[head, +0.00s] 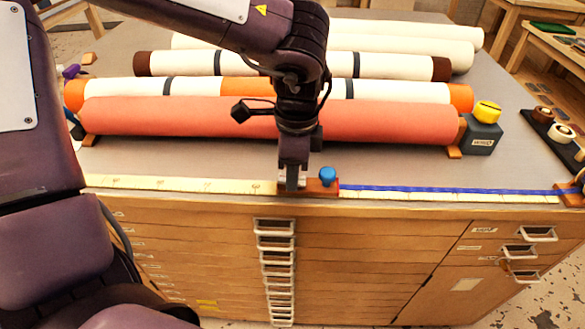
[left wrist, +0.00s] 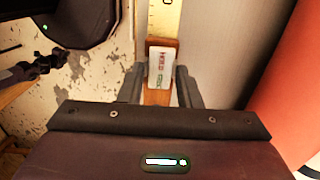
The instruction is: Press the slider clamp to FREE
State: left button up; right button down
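The slider clamp is a small wooden block (head: 322,189) with a blue knob (head: 328,175), on the rule along the table's front edge. In the left wrist view, its white rocker label (left wrist: 161,66) shows red lettering above green; the red word seems to be HOLD and the green FREE. My left gripper (head: 292,182) points down over the clamp's left part, left of the knob. In the left wrist view, its two fingers (left wrist: 160,76) stand apart on either side of the label, with nothing clearly gripped. Contact is hard to tell. My right gripper is out of view.
A yellow rule (head: 180,184) runs left of the clamp and a blue strip (head: 445,189) runs right. A red roll (head: 270,121) and several other rolls lie behind. A grey block with a yellow top (head: 483,137) stands right. Drawers (head: 180,255) are below.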

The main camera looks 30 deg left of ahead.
pick_arm(q)
jog(key=shift+o, duration=1.3)
notch_tip(320, 180, up, 8)
jog(key=shift+w+d, duration=0.15)
jog(key=shift+f, duration=0.1)
